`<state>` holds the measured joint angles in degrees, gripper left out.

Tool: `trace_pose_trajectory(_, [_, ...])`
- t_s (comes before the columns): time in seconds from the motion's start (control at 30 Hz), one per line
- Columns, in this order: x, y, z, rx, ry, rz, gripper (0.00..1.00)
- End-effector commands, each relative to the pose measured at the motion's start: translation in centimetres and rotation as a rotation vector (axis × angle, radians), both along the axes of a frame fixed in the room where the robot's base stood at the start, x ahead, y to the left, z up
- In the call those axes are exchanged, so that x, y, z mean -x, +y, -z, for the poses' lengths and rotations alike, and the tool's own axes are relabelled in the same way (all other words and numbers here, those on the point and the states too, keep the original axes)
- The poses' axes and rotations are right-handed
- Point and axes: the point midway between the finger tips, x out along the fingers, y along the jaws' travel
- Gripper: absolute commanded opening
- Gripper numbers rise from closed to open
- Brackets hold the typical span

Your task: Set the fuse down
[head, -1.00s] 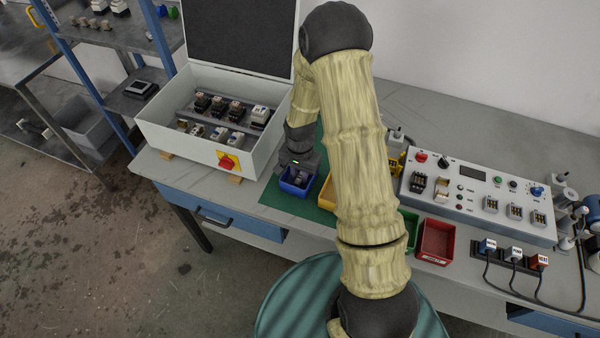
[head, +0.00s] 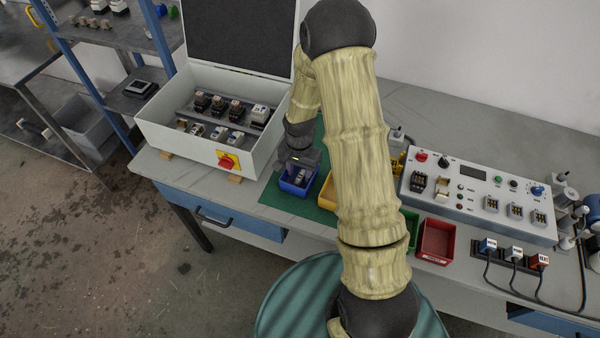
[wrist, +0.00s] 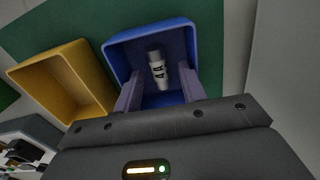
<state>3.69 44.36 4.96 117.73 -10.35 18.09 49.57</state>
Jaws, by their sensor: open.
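The fuse (wrist: 157,70), a small white cylinder with dark marks and a grey end, is inside the blue bin (wrist: 189,35). In the wrist view it lies between the spread fingers of my gripper (wrist: 158,88), with space on both sides. My gripper is open, its fingertips within the bin's outline. In the head view the gripper (head: 298,168) is over the blue bin (head: 292,189), and a small pale piece of the fuse (head: 300,176) shows below it. Whether the fuse touches the bin floor is hard to tell.
A yellow bin (wrist: 47,76) stands beside the blue one on the green mat (head: 281,201). The open white electrical box (head: 187,139) is to the left. A red bin (head: 437,238) and the test panel (head: 480,196) are to the right.

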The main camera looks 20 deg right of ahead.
Motion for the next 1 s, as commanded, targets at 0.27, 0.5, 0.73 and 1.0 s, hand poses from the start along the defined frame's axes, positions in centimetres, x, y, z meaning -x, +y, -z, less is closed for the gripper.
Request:
trace_pose_trajectory(0.27, [-0.1, 0.1, -4.5, 0.000, -0.005, -0.001, 0.41])
trace_pose_trajectory(0.5, [-0.1, 0.1, -8.8, 0.000, -0.005, -0.003, 0.41])
trace_pose_trajectory(0.73, [0.0, -0.1, -10.8, 0.000, 0.000, 0.002, 0.41])
trace_pose_trajectory(1.0, [0.1, -0.2, -10.9, 0.000, 0.000, 0.003, 0.41])
